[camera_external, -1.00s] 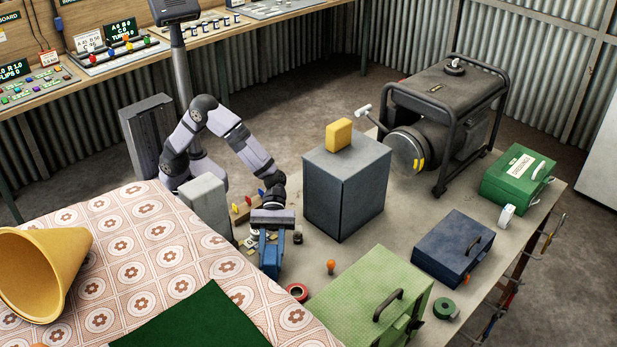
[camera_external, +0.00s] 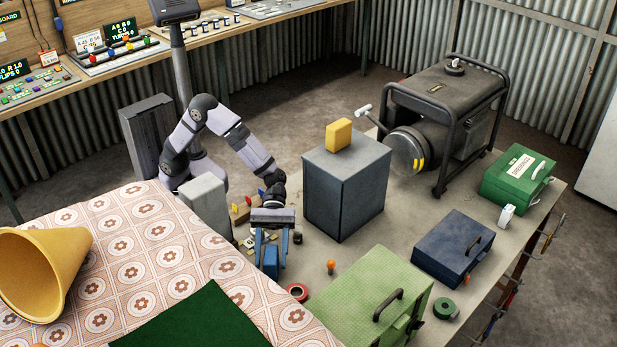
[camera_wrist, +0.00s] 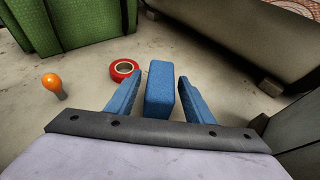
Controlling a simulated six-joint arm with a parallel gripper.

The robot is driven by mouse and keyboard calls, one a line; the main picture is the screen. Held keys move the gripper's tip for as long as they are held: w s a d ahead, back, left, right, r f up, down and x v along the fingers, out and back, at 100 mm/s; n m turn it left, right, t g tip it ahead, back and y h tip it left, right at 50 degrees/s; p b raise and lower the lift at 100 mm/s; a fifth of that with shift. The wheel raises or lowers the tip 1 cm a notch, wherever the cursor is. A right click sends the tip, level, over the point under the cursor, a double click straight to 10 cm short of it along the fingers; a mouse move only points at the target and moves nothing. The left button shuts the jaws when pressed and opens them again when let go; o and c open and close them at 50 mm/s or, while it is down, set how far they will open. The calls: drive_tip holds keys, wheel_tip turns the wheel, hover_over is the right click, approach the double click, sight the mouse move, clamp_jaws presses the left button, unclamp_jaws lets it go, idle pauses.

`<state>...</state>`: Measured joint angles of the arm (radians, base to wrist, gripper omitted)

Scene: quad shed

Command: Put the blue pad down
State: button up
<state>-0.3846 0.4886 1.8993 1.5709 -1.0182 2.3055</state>
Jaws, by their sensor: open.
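The blue pad (camera_wrist: 160,88) is a small rounded blue block. In the wrist view it stands on the bench between my gripper's two blue fingers, with a gap on each side. In the external view the blue pad (camera_external: 270,262) shows below my gripper (camera_external: 271,255), near the edge of the patterned cloth. My gripper (camera_wrist: 153,95) is open around the pad and appears not to touch it.
A red tape roll (camera_wrist: 125,68) and an orange-topped knob (camera_wrist: 53,84) are close by on the bench. A green case (camera_external: 372,300) stands at the front, a grey box (camera_external: 345,185) to the right. The patterned cloth (camera_external: 150,240) borders the left. Bare bench (camera_external: 390,235) lies right of the grey box.

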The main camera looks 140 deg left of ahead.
drive_tip(key=b+v, duration=0.1)
drive_tip(key=v, duration=1)
drive_tip(key=shift+s+a, duration=0.25)
drive_tip(key=shift+s, duration=0.05)
drive_tip(key=w+a+r+n+t+y+p, duration=0.1)
drive_tip(key=w+a+r+n+y+p, duration=0.1)
drive_tip(key=r+n+y+p, duration=0.6)
drive_tip(key=w+a+r+n+t+y+p, duration=0.15)
drive_tip(key=r+n+p, duration=0.6)
drive_tip(key=n, duration=0.75)
drive_tip(key=s+d+n+g+p, duration=0.3)
drive_tip(key=s+n+p, duration=0.3)
drive_tip(key=s, duration=0.3)
drive_tip(key=s+d+r+n+g+p, duration=0.1)
drive_tip(key=s+d+n+g+p, duration=0.2)
drive_tip(key=s+n+g+p, duration=0.2)
drive_tip(key=s+d+r+n+g+p, duration=0.1)
drive_tip(key=s+d+n+g+p, duration=0.3)
drive_tip(key=s+n+p, duration=0.3)
drive_tip(key=s+n, duration=0.4)
drive_tip(key=s, duration=0.2)
drive_tip(key=shift+s, duration=0.35)
